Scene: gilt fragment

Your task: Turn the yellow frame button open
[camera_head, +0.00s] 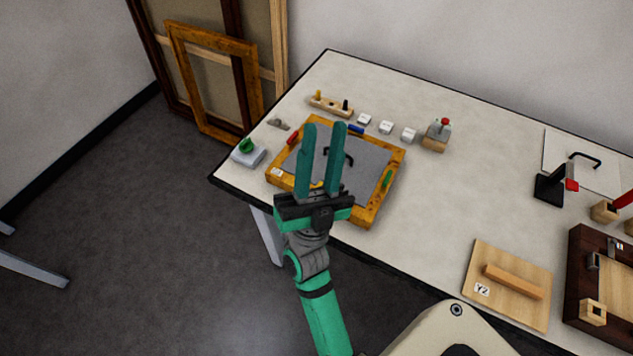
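A gold wooden frame (386,177) with a grey back panel (362,157) lies on the table. A bit of the yellow frame button (317,184) shows at the near edge of the panel, between the bases of my fingers; the rest is hidden by my gripper, so its angle cannot be told. A red button (292,138) is on the left side, a blue one (356,129) on the far side and a green one (387,179) on the right side. My gripper (325,127) is open, its two green fingers over the frame, with nothing seen between the tips.
The frame lies near the left end of the pale table (440,210). A black handle (347,151) stands on the panel. A green-knobbed block (248,152), a peg rack (331,105), white blocks (386,127) and a red-topped item (437,134) surround it. The table's middle is clear.

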